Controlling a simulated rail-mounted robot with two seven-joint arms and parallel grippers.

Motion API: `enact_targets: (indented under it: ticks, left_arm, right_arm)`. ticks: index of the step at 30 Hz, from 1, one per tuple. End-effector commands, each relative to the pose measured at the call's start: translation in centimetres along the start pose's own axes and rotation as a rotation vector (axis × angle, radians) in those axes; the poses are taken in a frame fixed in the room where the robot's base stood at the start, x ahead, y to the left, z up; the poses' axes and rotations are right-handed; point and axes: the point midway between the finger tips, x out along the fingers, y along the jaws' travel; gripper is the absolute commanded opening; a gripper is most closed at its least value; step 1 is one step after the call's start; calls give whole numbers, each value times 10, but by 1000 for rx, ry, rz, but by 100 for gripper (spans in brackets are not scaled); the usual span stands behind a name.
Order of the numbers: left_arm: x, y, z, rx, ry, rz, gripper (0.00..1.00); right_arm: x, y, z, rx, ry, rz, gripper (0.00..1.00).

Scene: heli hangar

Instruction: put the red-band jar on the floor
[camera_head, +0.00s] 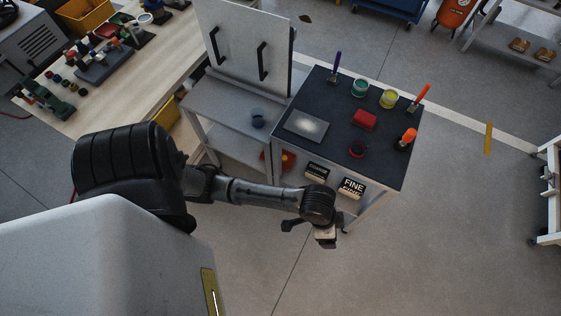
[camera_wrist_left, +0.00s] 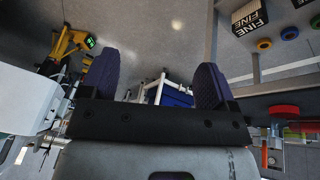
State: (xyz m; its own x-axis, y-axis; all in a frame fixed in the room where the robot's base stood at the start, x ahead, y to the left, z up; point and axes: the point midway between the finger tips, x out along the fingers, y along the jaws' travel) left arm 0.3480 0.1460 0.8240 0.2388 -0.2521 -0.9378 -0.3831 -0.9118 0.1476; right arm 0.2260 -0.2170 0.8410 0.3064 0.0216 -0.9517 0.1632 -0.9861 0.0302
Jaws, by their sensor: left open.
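My right gripper is not in view.
The table also bears a teal jar (camera_head: 359,88), a yellow jar (camera_head: 389,98), a red block (camera_head: 364,120), a grey plate (camera_head: 306,126) and orange-handled tools. Boxes, one marked FINE (camera_head: 352,187), sit below its front edge. Floor (camera_head: 430,240) is clear at the right front.

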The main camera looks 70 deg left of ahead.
Motion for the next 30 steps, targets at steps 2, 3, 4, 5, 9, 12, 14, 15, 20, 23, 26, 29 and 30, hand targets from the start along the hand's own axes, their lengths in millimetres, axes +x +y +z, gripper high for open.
enact_targets:
  ticks: [2, 3, 4, 5, 9, 12, 14, 15, 20, 23, 26, 29, 30]
  left_arm:
    - [-9, 6, 27, -35, 21, -19, 82]
    - [-15, 6, 38, -51, 30, -39, 82]
    - [-19, 5, 47, -62, 33, -55, 82]
    - [-23, 4, 55, -74, 35, -73, 82]
    - [-42, -4, 91, -121, 28, -152, 82]
    - [-52, -10, 109, -145, 16, -198, 82]
    - [-57, -12, 117, -154, 9, -218, 84]
    - [-59, -13, 120, -158, 6, -228, 86]
    - [-63, -15, 127, -164, 0, -246, 86]
    - [-63, -15, 127, -164, 0, -246, 86]
    - [-63, -15, 126, -164, 0, -245, 86]
    - [-63, -15, 126, -164, 0, -245, 86]
    - [-63, -15, 126, -164, 0, -245, 86]
  right_arm:
    - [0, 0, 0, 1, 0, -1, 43]
    - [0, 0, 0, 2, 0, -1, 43]
    - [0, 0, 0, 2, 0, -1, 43]
    - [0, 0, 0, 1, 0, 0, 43]
    - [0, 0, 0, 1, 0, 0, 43]
    - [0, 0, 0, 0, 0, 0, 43]
    - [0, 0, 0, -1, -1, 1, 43]
    - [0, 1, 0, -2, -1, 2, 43]
    - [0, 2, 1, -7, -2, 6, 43]
    - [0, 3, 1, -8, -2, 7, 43]
    - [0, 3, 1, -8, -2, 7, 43]
    - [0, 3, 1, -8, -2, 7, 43]
    - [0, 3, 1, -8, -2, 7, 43]
